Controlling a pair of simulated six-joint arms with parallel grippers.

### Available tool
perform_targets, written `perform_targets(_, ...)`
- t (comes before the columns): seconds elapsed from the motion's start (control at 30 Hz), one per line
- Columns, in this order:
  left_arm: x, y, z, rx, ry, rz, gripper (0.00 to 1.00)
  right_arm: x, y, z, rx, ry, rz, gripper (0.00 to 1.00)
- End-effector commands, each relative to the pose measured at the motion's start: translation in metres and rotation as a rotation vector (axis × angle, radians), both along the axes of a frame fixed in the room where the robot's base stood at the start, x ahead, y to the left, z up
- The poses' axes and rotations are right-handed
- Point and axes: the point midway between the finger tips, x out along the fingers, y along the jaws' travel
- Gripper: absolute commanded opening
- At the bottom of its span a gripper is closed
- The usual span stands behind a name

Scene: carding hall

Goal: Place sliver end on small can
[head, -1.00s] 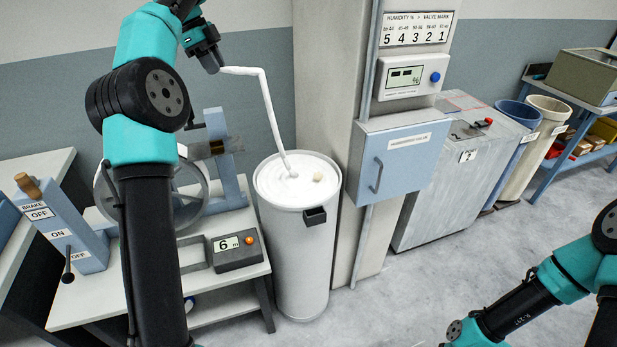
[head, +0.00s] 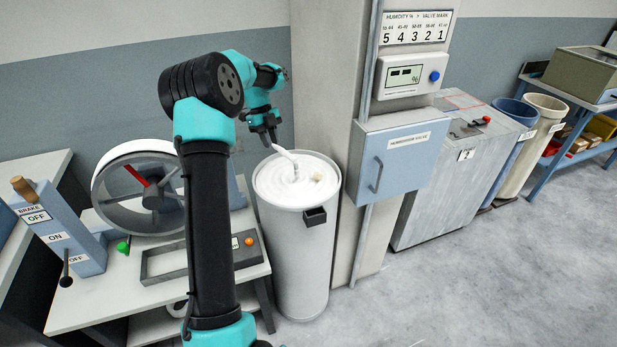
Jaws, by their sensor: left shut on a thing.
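A tall white can (head: 303,265) stands in the middle, filled almost to its rim with coiled white sliver (head: 270,180). A short, thick length of sliver (head: 284,153) rises from the coils to my left gripper (head: 270,143). The gripper is shut on its upper end and points down, just above the can's back left rim. A small cream-coloured piece (head: 317,177) lies on the coils at the right. I cannot tell which can is the one called small. My right gripper is out of view.
A bench with a large wheel (head: 106,205), a brake box (head: 50,225) and a tray stands left. A pillar with a blue cabinet (head: 400,160) stands close to the can's right. Beyond are a grey metal bin (head: 435,215), a blue can (head: 517,110) and a cream can (head: 535,150). The right floor is clear.

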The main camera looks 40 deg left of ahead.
Motion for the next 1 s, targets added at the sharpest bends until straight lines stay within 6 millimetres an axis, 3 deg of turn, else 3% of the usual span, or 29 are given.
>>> perform_targets(0.43,-0.004,0.002,-0.009,0.000,0.000,-0.002,0.00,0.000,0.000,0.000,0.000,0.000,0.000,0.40)
perform_targets(0.8,-0.004,0.003,-0.054,0.000,0.001,-0.003,0.00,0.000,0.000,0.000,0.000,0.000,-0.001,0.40)
perform_targets(1.0,-0.004,0.003,-0.057,0.001,-0.001,-0.002,0.00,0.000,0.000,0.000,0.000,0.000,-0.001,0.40)
